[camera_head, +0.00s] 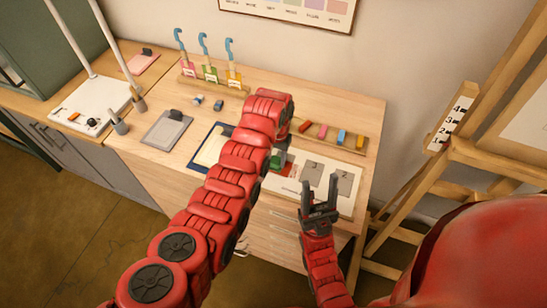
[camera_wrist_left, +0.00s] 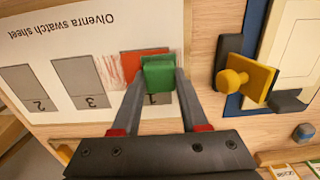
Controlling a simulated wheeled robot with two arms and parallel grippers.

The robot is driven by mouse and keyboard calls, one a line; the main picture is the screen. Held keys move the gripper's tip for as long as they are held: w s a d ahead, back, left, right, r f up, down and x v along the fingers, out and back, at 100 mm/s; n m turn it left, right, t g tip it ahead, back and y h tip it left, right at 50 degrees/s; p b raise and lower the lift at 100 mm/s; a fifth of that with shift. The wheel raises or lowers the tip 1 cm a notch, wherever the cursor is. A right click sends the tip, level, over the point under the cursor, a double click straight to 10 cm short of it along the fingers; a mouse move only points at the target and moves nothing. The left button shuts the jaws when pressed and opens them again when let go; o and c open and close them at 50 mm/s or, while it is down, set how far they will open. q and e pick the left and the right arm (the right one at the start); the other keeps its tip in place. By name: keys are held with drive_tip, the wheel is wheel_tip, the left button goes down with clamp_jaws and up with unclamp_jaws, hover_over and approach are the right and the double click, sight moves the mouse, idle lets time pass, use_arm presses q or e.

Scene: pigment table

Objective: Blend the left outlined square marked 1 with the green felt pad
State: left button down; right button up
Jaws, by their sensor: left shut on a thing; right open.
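The white swatch sheet (camera_head: 290,186) lies on the table; it also shows upside down in the left wrist view (camera_wrist_left: 60,40). Its grey squares 3 (camera_wrist_left: 80,82) and 2 (camera_wrist_left: 30,88) are bare. The square marked 1 (camera_wrist_left: 165,98) is mostly hidden behind the pad and fingers; a red patch (camera_wrist_left: 132,62) shows there, with faint red strokes beside it. My left gripper (camera_wrist_left: 158,80) is shut on the green felt pad (camera_wrist_left: 159,72), which is over square 1; contact with the paper is unclear. My right gripper (camera_head: 319,208) is open and empty near the sheet's front edge.
Coloured blocks sit on a wooden rack (camera_head: 333,136) behind the sheet. A grey slate (camera_head: 167,130) lies left, and hooked tools in a stand (camera_head: 213,82) are at the back. An easel stands right.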

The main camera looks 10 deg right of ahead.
sight(289, 169)
use_arm(q)
drive_tip(key=shift+s+d+b, duration=0.15)
drive_tip(key=shift+s+d, duration=0.5)
drive_tip(key=shift+d, duration=0.35)
drive_tip(key=shift+s+d+b, duration=0.15)
drive_tip(key=shift+s+d, duration=0.5)
drive_tip(key=shift+d, duration=0.3)
wheel_tip(289, 169, up, 7)
drive_tip(key=shift+p, duration=0.45)
